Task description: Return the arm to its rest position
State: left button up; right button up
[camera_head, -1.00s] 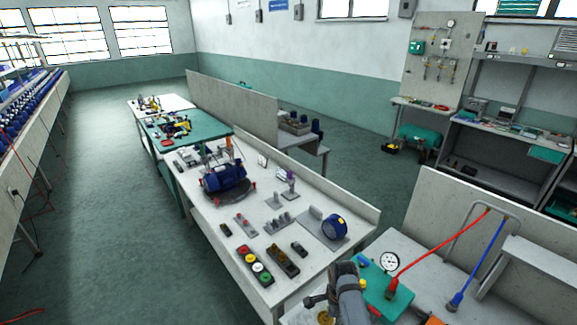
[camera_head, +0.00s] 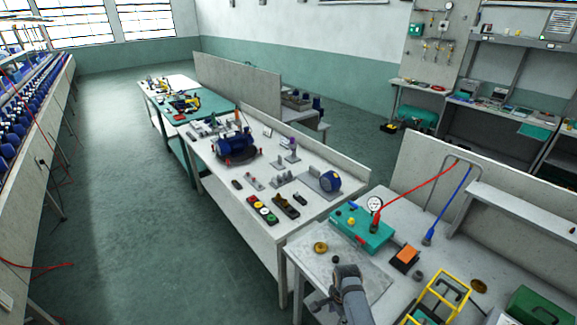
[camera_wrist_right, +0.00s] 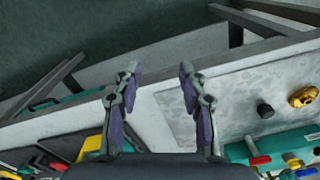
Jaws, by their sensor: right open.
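My right arm (camera_head: 347,290) comes in at the bottom of the head view, over the near edge of the front bench. In the right wrist view my right gripper (camera_wrist_right: 159,76) has its two purple-grey fingers spread apart with nothing between them. The fingers stand over the bench edge, beside a pale metal plate (camera_wrist_right: 228,100). My left gripper shows in neither view.
The front bench holds a teal test box (camera_head: 362,228) with a gauge, a brass ring (camera_head: 320,247), an orange-topped block (camera_head: 405,256) and a yellow frame (camera_head: 450,290). A pump bench (camera_head: 235,195) stands behind. The floor at left is open.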

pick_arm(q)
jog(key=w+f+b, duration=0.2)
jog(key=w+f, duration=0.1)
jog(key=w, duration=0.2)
pick_arm(e)
jog(key=s+d+f+n+b, duration=0.2)
jog(key=s+d+f+n, duration=0.15)
jog(key=s+f, duration=0.75)
jog(key=s+d+f+n+b, duration=0.3)
jog(key=s+f, duration=0.4)
jog(key=f, duration=0.8)
pick_arm(q)
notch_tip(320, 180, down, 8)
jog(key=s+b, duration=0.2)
jog(key=b, duration=0.2)
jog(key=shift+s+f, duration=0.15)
pick_arm(e)
jog(key=s+d+f+n, duration=0.2)
jog(key=s+f, duration=0.1)
jog(key=s, duration=0.3)
jog(key=s+d+f+n, duration=0.2)
jog(key=s+f+n, duration=0.1)
jog(key=s, duration=0.4)
jog(key=s+d+f+n+t, duration=0.1)
jog(key=s+d+f+n, duration=0.1)
jog(key=s+f, duration=0.3)
jog(key=shift+s+f+n+h, duration=0.15)
jog(key=shift+s+n+h, duration=0.4)
jog(key=shift+s, duration=0.7)
